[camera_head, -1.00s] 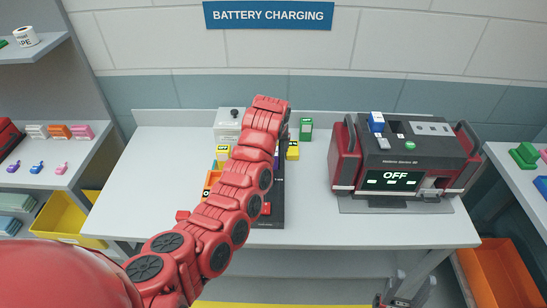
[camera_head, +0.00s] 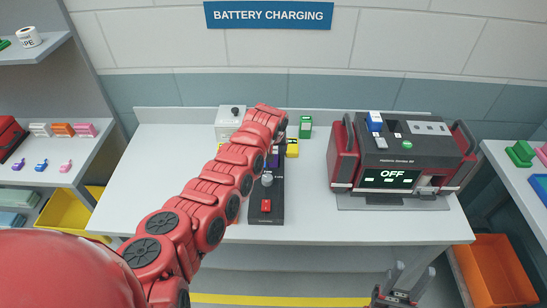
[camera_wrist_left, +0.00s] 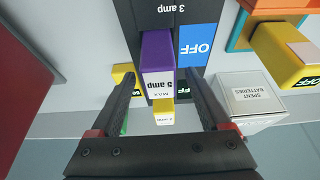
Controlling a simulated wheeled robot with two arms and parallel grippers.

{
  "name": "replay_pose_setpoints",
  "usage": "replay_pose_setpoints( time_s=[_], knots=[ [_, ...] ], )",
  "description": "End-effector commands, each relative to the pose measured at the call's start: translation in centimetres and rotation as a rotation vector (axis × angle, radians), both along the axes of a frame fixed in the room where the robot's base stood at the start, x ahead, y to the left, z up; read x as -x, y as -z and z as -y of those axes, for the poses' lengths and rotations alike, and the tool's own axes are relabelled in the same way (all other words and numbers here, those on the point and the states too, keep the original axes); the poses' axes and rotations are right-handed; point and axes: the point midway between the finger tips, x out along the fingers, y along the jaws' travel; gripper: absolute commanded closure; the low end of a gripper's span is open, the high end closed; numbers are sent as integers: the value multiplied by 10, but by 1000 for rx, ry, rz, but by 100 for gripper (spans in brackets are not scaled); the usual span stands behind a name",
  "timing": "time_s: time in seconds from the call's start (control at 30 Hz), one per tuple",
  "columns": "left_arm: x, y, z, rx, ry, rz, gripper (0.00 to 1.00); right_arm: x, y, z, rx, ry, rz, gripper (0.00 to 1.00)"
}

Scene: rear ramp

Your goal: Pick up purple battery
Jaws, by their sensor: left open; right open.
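The purple battery (camera_wrist_left: 157,52) shows in the left wrist view, labelled "MAX 5 amp", seated in or against a dark charging unit marked "3 amp" (camera_wrist_left: 178,12). My left gripper (camera_wrist_left: 160,78) is open, with one finger on each side of the battery's near end. I cannot tell if either finger touches it. My right gripper (camera_head: 388,286) is open, low at the bottom right, in front of the table.
A blue "OFF" panel (camera_wrist_left: 198,45) sits beside the battery, with a yellow block (camera_wrist_left: 164,118) below it. A spent-batteries box (camera_wrist_left: 250,98) is close to the right finger. A large machine reading "OFF" (camera_head: 400,165) stands on the table's right. Table front right is clear (camera_head: 330,225).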

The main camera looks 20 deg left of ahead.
Motion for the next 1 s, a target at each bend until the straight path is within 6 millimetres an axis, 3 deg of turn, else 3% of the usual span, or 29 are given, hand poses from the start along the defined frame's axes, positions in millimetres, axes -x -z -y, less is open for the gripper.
replay_pose_setpoints(
  time_s=[0.07,0.5,1.0],
  knots=[
    [0,0,0,0,0,0,22,0,0,0,0,0,0,50],
    [0,0,0,0,1,-1,100,0,0,0,0,0,0,50],
    [0,-2,0,0,0,0,100,0,1,0,0,0,0,50]
  ],
)
